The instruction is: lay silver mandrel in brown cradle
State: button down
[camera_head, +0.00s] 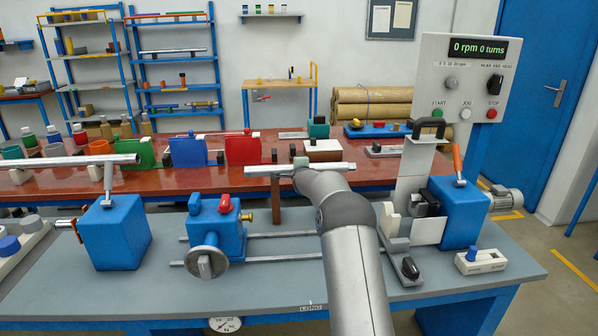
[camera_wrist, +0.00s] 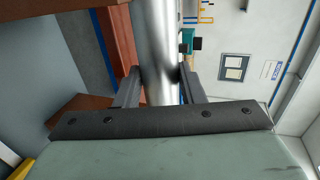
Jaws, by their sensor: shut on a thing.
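The silver mandrel (camera_head: 262,170) lies roughly level across the middle of the head view, in front of the red bench. In the wrist view the mandrel (camera_wrist: 156,40) is a shiny cylinder between the two dark fingers. My gripper (camera_wrist: 158,82) is shut on it; in the head view my arm mostly hides the gripper. A brown block (camera_head: 322,146) on the red bench, just behind the mandrel, may be the brown cradle; its lower part is hidden. A brown upright (camera_head: 276,203) shows below the mandrel's left part; I cannot tell whether it belongs to the cradle.
A control panel (camera_head: 462,80) stands behind.

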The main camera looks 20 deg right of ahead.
jog(key=c, duration=0.9)
grip_release()
jog(key=shift+o, duration=0.2)
jog(key=shift+f, duration=0.2)
jog(key=b+v, duration=0.4)
jog(key=v, duration=1.3)
jog(key=shift+s+b, duration=0.25)
jog(key=shift+b, duration=0.05)
jog(key=shift+r, duration=0.15)
